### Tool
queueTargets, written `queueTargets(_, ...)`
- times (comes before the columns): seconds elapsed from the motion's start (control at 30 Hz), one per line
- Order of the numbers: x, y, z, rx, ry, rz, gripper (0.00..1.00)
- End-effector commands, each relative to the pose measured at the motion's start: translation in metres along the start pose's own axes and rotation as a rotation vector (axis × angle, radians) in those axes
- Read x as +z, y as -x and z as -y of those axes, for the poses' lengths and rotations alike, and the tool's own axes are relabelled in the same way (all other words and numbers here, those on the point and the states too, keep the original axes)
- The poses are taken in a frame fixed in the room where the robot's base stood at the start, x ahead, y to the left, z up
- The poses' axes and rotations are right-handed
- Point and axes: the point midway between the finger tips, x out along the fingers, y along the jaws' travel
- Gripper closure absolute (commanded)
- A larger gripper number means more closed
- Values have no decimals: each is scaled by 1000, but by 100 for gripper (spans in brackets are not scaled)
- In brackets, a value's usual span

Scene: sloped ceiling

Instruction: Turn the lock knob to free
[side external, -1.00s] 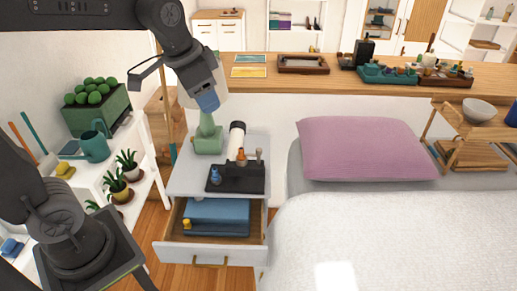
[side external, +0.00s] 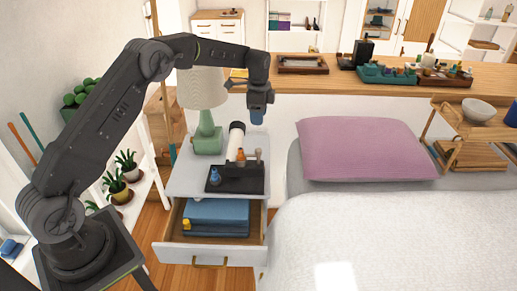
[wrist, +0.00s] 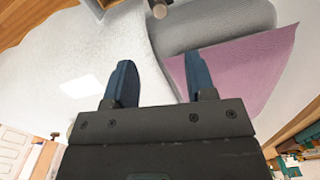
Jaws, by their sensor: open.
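My gripper (side external: 257,118) hangs above the back right of the bedside cabinet (side external: 180,185), with its fingers pointing down. In the wrist view its two blue fingers (wrist: 160,80) stand apart with nothing between them. The drawer (side external: 210,252) is pulled out and holds a blue box (side external: 218,212). A small yellow piece (side external: 187,224) sits at the box's left front; I cannot tell if it is the lock knob. A dark tray (side external: 228,187) on the cabinet carries a blue piece (side external: 214,176), an orange piece (side external: 240,156) and a pale-topped peg (side external: 258,155).
A green lamp (side external: 207,135) with a pale shade stands at the cabinet's back left. A white cylinder (side external: 236,138) is beside it. The bed with its pink pillow (side external: 365,150) lies to the right. A wooden ledge (side external: 310,88) runs behind. Plants stand on the left shelf.

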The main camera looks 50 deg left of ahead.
Motion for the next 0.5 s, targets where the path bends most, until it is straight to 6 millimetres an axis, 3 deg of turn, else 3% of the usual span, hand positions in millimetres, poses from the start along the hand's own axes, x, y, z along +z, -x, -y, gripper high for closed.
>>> queueTargets(0.17,0,-18,0,4,-4,2,49)
queueTargets(0.5,1,-86,0,4,-2,3,49)
